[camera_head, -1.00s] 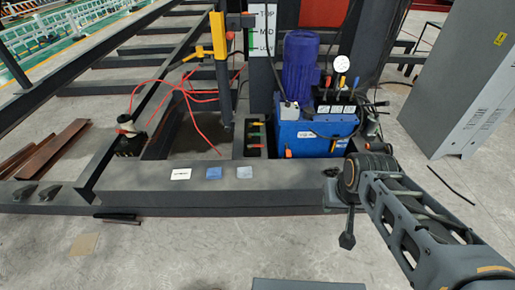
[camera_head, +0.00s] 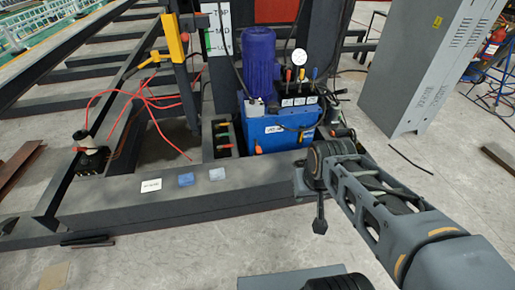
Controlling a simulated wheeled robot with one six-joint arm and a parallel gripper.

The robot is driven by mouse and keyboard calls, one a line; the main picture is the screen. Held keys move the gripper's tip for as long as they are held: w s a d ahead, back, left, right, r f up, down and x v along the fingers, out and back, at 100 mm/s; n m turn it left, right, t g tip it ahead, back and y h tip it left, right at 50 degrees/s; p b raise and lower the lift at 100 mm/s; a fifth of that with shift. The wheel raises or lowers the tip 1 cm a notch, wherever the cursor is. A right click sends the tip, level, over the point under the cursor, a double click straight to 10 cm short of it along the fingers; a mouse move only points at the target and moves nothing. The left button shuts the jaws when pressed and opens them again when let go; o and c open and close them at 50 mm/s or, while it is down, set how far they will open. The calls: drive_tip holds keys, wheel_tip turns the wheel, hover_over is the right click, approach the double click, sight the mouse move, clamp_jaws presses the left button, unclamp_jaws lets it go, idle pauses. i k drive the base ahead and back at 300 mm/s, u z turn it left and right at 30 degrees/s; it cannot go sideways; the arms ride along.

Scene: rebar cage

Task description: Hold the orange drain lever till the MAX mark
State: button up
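The blue power unit (camera_head: 285,128) with a purple motor (camera_head: 259,62) stands behind the low dark beam. A small orange handle (camera_head: 258,148) shows low on its front-left edge; I cannot tell for sure that it is the drain lever. Several small levers (camera_head: 296,75), one orange-red, stand on top beside a round white gauge (camera_head: 299,57). No MAX mark is readable. My arm reaches in from the lower right, its joint in front of the unit's right side. I cannot make out my gripper's fingers; nothing visibly holds the orange handle.
A white board (camera_head: 217,34) with TOP and MID marks stands left of the motor. A yellow bracket (camera_head: 173,38) and red hoses (camera_head: 145,100) are farther left. The dark beam (camera_head: 110,200) lies in front. A grey cabinet (camera_head: 425,65) stands right.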

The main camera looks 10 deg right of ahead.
sight(258, 147)
drive_tip(key=u, duration=0.5)
drive_tip(key=i, duration=1.35)
drive_tip(key=u, duration=0.15)
